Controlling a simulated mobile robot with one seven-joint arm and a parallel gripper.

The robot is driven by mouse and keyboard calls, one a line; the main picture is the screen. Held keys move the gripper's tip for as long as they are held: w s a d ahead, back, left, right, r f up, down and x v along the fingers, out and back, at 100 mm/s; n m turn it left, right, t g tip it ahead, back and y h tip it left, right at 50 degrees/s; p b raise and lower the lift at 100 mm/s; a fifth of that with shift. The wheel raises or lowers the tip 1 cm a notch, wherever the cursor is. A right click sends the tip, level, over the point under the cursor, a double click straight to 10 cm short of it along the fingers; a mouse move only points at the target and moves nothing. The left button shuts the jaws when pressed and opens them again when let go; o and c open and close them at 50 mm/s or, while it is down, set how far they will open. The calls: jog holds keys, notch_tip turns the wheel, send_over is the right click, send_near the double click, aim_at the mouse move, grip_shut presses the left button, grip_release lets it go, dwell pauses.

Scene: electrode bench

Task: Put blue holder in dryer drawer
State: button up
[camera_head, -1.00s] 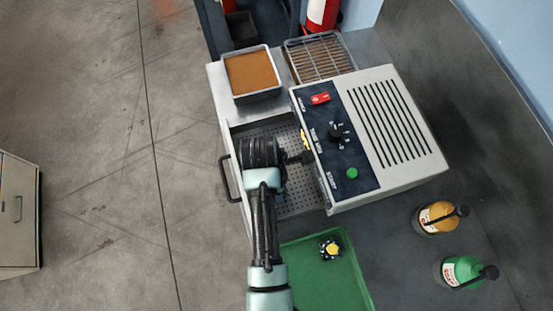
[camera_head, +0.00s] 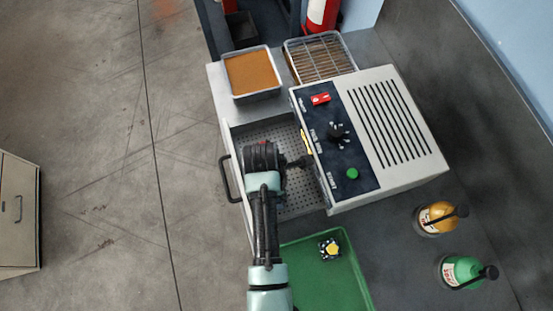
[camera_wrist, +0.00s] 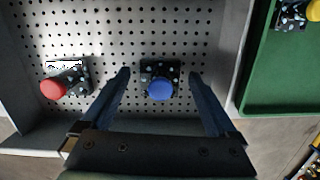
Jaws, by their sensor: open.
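The blue holder (camera_wrist: 160,86), a dark speckled block with a round blue top, is in the dryer drawer (camera_head: 295,204), over its perforated floor. My gripper (camera_wrist: 160,75) is open, with one finger on each side of the blue holder and a gap to both. In the head view my arm hides the blue holder and my fingertips. The drawer is pulled out from the dryer (camera_head: 395,115); its floor also shows in the wrist view (camera_wrist: 110,22).
A holder with a red top (camera_wrist: 54,88) stands in the drawer, left of the blue one. A yellow-topped holder (camera_head: 330,248) is in the green tray (camera_head: 345,285). An orange-filled bin (camera_head: 251,73) and a wire rack (camera_head: 320,56) stand behind. Two bottles stand at right.

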jog(key=shift+r, duration=0.15)
notch_tip(320, 180, up, 12)
jog(key=a, duration=0.2)
jog(key=w+r+m+t+y, duration=0.1)
jog(key=w+r+m+t, duration=0.6)
jog(key=w+r, duration=0.65)
jog(key=w+r+m+t, duration=0.2)
jog(key=r+t, duration=0.1)
jog(key=r, duration=0.6)
jog(key=w+r+m+t, duration=0.2)
jog(key=w+r+t, duration=0.15)
jog(key=r, duration=0.45)
jog(key=s+d+r+m+t, duration=0.1)
jog(key=s+r+m+t, duration=0.15)
jog(key=r, duration=0.55)
jog(key=s+d+r+m+t, duration=0.15)
jog(key=r+t, duration=0.25)
jog(key=r, duration=0.4)
jog(key=s+r+m+t, duration=0.3)
jog(key=s+r, duration=0.2)
jog(key=r, duration=0.3)
jog(key=s+r+m+t, duration=0.2)
jog(key=s+r+t, duration=0.2)
jog(key=r, duration=0.5)
jog(key=shift+s+m+b, duration=0.4)
jog(key=shift+s, duration=0.45)
